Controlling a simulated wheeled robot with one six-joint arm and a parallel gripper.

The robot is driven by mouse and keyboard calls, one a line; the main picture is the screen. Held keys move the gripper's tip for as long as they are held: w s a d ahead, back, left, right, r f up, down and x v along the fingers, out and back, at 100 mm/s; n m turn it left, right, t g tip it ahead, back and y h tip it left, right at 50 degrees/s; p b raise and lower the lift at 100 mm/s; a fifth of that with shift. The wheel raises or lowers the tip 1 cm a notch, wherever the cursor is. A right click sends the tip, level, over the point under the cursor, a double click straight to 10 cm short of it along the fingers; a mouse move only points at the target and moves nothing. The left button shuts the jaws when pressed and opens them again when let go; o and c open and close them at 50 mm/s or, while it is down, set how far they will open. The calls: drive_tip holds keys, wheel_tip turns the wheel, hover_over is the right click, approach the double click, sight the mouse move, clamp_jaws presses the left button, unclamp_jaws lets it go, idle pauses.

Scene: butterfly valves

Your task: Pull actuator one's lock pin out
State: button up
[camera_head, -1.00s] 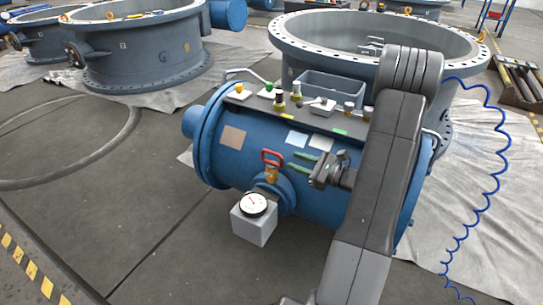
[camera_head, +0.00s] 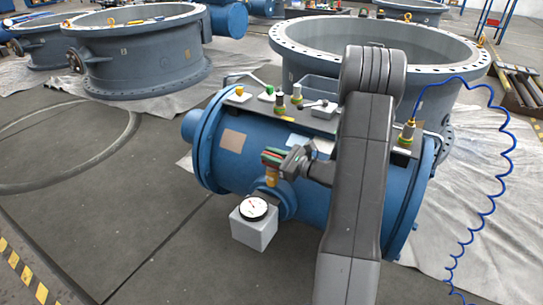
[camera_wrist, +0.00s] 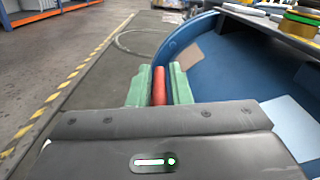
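The blue cylindrical actuator (camera_head: 232,172) lies on its side on the floor. The lock pin's red handle (camera_wrist: 159,86) lies between my gripper's green fingers in the wrist view. My gripper (camera_head: 272,157) reaches in from the right, and its fingers sit close along both sides of the handle, seemingly shut on it. In the head view my gripper hides most of the handle. The pin's brass-coloured collar (camera_head: 271,178) shows just below, on top of a blue stub. Whether the pin is seated in the collar cannot be told.
A grey box with a dial gauge (camera_head: 254,208) stands in front of the pin. A top plate (camera_head: 238,97) carries several knobs and fittings. A coiled blue hose (camera_head: 510,150) hangs at the right. Large valve rings (camera_head: 150,60) stand behind. The floor at left is clear.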

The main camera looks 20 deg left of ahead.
clamp_jaws()
drive_tip(key=shift+w+r+p, duration=0.1)
drive_tip(key=shift+r+p, duration=1.3)
drive_tip(key=shift+r, duration=0.8)
drive_tip(key=shift+o, duration=1.8)
unclamp_jaws()
drive_tip(key=shift+o, duration=0.4)
drive_tip(key=shift+d, duration=0.1)
drive_tip(key=s+d+p, duration=0.1)
drive_tip(key=d+p, duration=0.2)
drive_tip(key=d, duration=1)
drive_tip(key=shift+d, duration=0.35)
drive_tip(key=shift+s, duration=0.1)
